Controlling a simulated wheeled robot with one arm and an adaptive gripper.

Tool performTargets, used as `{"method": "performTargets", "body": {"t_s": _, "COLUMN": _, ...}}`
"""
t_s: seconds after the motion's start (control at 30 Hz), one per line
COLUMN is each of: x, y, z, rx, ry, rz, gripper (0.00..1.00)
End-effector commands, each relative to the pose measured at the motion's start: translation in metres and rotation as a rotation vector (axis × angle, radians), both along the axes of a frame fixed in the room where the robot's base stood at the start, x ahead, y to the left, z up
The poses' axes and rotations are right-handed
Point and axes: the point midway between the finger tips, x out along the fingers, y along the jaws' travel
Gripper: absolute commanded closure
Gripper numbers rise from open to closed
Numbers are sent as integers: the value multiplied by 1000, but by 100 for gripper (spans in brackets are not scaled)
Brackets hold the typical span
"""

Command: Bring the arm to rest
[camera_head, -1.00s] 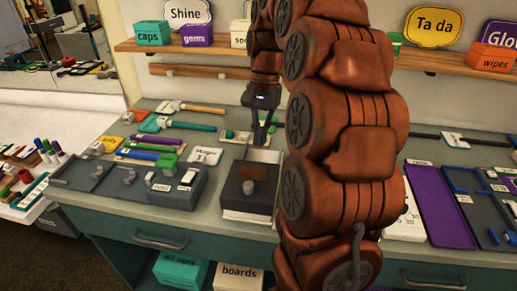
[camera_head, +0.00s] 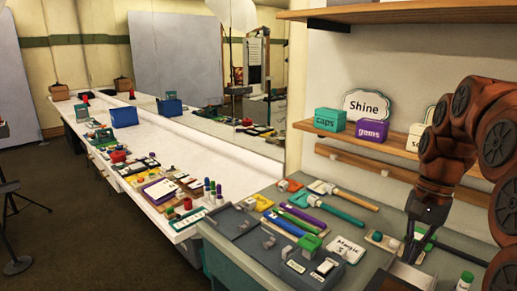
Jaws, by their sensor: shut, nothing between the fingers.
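My arm (camera_head: 452,150) shows at the right edge of the head view, a chain of rust-red rounded links. It bends over and hangs down, with part of it cut off by the picture edge. My gripper (camera_head: 411,252) is dark and points down over the back right of the grey counter. Its fingers are shut and hold nothing. They are near the small card with round items (camera_head: 384,240); I cannot tell whether they touch anything below.
The counter holds a dark tray (camera_head: 262,238), a "Magic" card (camera_head: 345,249) and several coloured tools (camera_head: 300,217). A shelf (camera_head: 355,142) with a teal "caps" box (camera_head: 329,119) and a purple "gems" box (camera_head: 371,129) is behind. A cluttered white table (camera_head: 130,175) runs along the left. The floor (camera_head: 60,215) at left is mostly clear.

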Motion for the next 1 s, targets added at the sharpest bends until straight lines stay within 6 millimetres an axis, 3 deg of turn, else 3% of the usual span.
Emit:
{"method": "performTargets", "body": {"t_s": 0.2, "x": -28, "y": 47, "z": -8, "rx": -7, "ry": -14, "rz": 180, "gripper": 100}}
{"method": "performTargets", "body": {"t_s": 0.5, "x": -75, "y": 96, "z": -29, "rx": -20, "ry": -32, "rz": 406, "gripper": 100}}
{"method": "performTargets", "body": {"t_s": 1.0, "x": -171, "y": 141, "z": -80, "rx": -36, "ry": -53, "rz": 745, "gripper": 100}}
